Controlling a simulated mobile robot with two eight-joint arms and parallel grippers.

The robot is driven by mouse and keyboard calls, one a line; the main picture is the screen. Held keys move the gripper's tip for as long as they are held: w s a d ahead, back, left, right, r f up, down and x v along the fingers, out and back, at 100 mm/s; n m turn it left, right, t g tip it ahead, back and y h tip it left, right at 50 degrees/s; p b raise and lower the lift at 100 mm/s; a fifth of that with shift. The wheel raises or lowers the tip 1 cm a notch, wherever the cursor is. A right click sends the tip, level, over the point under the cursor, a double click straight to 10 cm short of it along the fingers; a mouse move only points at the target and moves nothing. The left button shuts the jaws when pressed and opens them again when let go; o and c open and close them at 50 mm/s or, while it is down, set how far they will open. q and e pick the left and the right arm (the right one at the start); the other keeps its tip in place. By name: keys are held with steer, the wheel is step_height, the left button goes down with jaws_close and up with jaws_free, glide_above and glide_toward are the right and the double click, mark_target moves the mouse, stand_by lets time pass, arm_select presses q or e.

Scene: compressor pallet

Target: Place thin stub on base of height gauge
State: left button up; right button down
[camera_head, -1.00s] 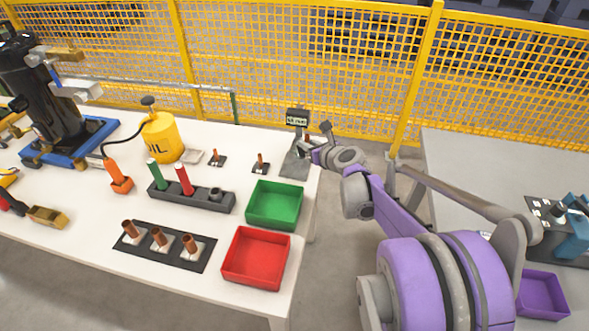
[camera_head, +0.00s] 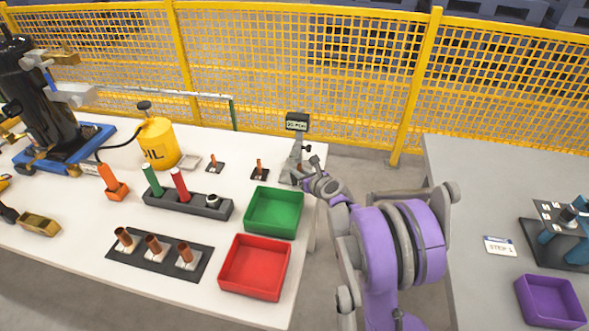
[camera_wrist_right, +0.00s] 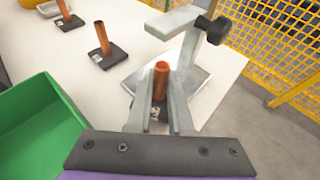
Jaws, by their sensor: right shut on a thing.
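The height gauge stands at the right rear corner of the left table, with its small display (camera_head: 297,122) on top. My right gripper (camera_wrist_right: 160,105) is shut on a copper-coloured thin stub (camera_wrist_right: 161,76), which stands up between the fingers over the base area. The right gripper (camera_head: 300,172) also shows beside the gauge in the head view. My left gripper is not in view.
Two small black stands with copper stubs (camera_head: 214,162) (camera_head: 260,169) are left of the gauge. A green bin (camera_head: 274,228) and red bin (camera_head: 256,287) lie nearer. A black holder (camera_head: 135,264) carries thicker copper stubs. A yellow fence (camera_head: 360,80) runs behind the table.

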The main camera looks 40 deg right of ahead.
steer(key=x, duration=0.3)
steer(key=shift+w+r, duration=0.1)
steer(key=shift+w, duration=0.3)
steer(key=shift+f, duration=0.25)
steer(key=shift+s+r, duration=0.1)
steer(key=shift+b, duration=0.3)
steer(key=shift+f, duration=0.25)
steer(key=c, duration=0.8)
jaws_free()
steer(key=shift+r, duration=0.1)
steer(key=shift+r, duration=0.1)
